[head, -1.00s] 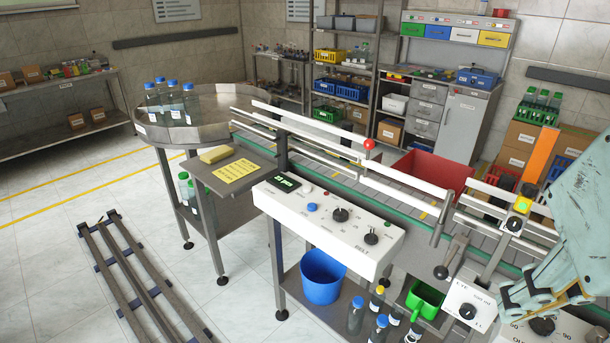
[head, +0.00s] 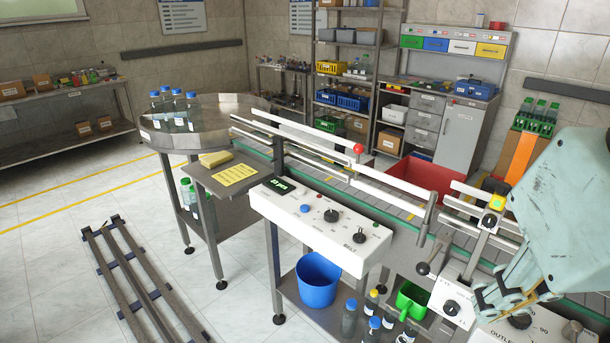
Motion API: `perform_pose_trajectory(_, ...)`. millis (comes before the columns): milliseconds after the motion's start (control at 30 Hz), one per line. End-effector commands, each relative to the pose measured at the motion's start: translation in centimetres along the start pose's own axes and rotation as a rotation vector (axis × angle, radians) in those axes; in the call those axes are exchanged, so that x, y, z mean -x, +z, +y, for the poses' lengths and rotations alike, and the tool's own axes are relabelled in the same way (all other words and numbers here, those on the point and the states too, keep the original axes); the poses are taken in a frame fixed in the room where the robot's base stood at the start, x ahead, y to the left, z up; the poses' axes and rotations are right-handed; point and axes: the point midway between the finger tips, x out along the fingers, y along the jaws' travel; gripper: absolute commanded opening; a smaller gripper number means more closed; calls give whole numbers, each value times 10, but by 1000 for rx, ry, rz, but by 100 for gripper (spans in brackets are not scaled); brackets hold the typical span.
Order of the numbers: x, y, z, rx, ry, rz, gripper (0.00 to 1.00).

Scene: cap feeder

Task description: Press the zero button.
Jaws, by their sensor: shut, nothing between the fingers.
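A white control box (head: 320,228) stands at the front of the conveyor, with a small dark display with green digits (head: 279,187) at its left end. A blue button (head: 305,209) sits on its top face, beside dark knobs and several small marks. The labels are too small to read, so I cannot tell which button is zero. My gripper (head: 478,306) is at the lower right, shut and empty. It is apart from the control box, to its right, in front of a smaller white box with a black knob (head: 451,308).
A red ball-topped lever (head: 359,149) and white guide rails (head: 390,187) rise behind the control box. Below are a blue bucket (head: 317,279) and several bottles. Floor at the left holds a rail frame (head: 140,285).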

Motion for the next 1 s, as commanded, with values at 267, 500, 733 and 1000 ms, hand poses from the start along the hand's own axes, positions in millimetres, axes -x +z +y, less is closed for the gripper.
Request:
perform_pose_trajectory(267,2,-16,6,40,23,-16,0)
perform_pose_trajectory(500,4,-49,15,121,70,-45,0)
perform_pose_trajectory(733,3,-89,24,219,124,-74,0)
perform_pose_trajectory(1000,-2,-137,30,339,185,-105,0)
